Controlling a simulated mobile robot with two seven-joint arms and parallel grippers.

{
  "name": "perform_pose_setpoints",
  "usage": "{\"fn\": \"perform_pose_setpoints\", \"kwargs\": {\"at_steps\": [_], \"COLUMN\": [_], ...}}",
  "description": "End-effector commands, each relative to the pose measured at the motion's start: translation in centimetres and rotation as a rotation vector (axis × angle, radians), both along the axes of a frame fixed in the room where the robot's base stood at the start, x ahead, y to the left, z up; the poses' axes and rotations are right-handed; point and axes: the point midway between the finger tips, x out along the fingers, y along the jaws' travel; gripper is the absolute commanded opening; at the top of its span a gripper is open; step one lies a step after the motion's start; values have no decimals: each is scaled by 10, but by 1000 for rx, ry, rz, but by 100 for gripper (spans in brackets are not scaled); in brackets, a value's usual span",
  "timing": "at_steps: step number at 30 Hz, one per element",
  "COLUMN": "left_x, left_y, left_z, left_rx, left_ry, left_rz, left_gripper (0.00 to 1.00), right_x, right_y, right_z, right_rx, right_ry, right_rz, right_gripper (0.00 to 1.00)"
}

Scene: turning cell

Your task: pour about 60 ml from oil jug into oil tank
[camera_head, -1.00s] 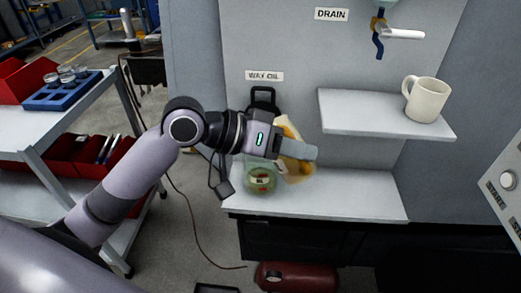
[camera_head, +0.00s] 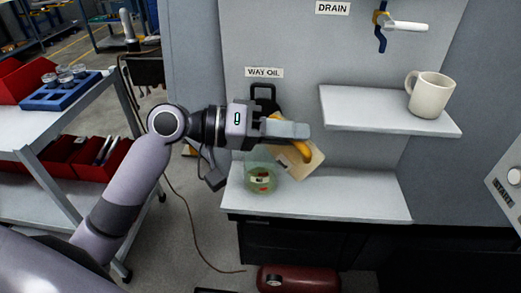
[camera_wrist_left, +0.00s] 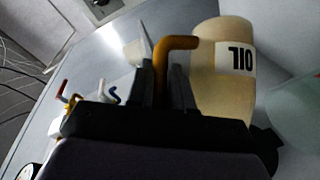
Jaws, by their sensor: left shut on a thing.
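The oil jug (camera_head: 308,167) is cream with a yellow handle and is tilted. My left gripper (camera_head: 294,130) is shut on the handle and holds the jug above the lower ledge, beside the oil tank. In the left wrist view the jug (camera_wrist_left: 222,88) shows its OIL label upside down, with the handle between the fingers (camera_wrist_left: 165,85). The oil tank (camera_head: 262,177) is a clear greenish vessel under the WAY OIL sign, with a black lid (camera_head: 263,93) standing up behind it. The jug's mouth and any stream are not clearly visible. My right gripper is out of view.
A shelf (camera_head: 385,117) with a cream mug (camera_head: 430,94) stands to the right, below the DRAIN valve (camera_head: 400,25). The lower ledge (camera_head: 350,203) is bare to the right of the tank. A cart (camera_head: 35,135) with trays stands at left.

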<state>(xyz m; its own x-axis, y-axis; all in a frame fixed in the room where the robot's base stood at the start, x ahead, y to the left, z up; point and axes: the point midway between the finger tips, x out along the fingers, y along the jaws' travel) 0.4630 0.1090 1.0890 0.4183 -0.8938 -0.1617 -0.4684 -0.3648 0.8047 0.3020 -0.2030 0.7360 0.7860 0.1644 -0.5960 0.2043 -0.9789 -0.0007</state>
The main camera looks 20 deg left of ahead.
Motion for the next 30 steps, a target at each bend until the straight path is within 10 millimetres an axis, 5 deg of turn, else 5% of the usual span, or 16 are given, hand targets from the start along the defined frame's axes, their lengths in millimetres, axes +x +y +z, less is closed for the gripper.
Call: {"fn": "perform_pose_setpoints", "kwargs": {"at_steps": [30], "left_x": [4], "left_y": [13], "left_z": [1], "left_rx": [-184], "left_ry": [55], "left_rz": [-2], "left_gripper": [0], "right_x": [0], "right_y": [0], "right_z": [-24], "right_rx": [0], "right_ry": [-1], "right_rz": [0], "right_gripper": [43]}}
